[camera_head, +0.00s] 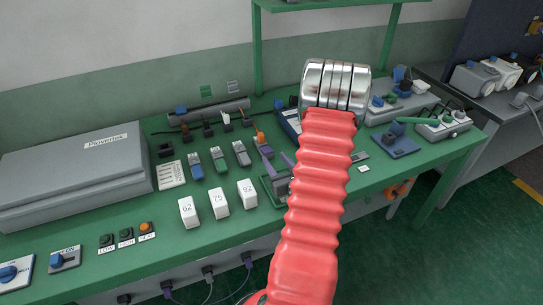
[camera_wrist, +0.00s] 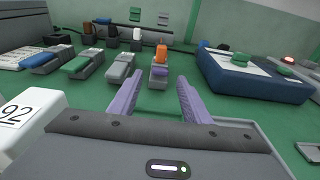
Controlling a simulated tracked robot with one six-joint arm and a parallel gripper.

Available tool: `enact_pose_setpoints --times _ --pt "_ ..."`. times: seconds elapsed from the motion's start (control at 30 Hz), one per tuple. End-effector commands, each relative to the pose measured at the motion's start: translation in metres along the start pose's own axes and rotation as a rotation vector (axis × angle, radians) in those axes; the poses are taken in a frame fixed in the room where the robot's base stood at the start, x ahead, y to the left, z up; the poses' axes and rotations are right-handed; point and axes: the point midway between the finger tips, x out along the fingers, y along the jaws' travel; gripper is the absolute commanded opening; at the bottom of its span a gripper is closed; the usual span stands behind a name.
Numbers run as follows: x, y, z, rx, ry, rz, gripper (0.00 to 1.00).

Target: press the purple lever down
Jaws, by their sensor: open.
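The purple lever (camera_wrist: 160,71) lies on the front part of a small grey damper box (camera_wrist: 158,84), in front of an upright orange piece (camera_wrist: 161,52). In the wrist view it is straight ahead, in the gap between my fingertips. My gripper (camera_wrist: 158,79) is open and empty, its two purplish fingers pointing forward, one on each side of the line to the box. No contact with the lever shows. In the head view my gripper (camera_head: 273,153) is just in front of the orange piece, and the lever cannot be told apart from my finger there.
Damper boxes with blue (camera_wrist: 45,57), green (camera_wrist: 83,62) and grey (camera_wrist: 119,67) levers stand in a row to the left. A large blue box (camera_wrist: 250,75) is to the right. White numbered blocks (camera_head: 219,202) stand in front. Green bench top lies bare between.

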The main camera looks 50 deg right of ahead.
Motion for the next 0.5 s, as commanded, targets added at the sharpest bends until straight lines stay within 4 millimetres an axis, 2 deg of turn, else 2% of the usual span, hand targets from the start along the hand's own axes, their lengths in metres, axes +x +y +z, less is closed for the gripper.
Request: enact_pose_setpoints --times 0.1,0.3,0.5 --pt "-0.022 -0.001 0.000 0.001 0.000 -0.003 0.44" --pt "-0.053 -0.001 0.000 0.000 0.000 -0.002 0.44" --pt "-0.070 0.000 0.000 0.000 -0.001 0.000 0.44"
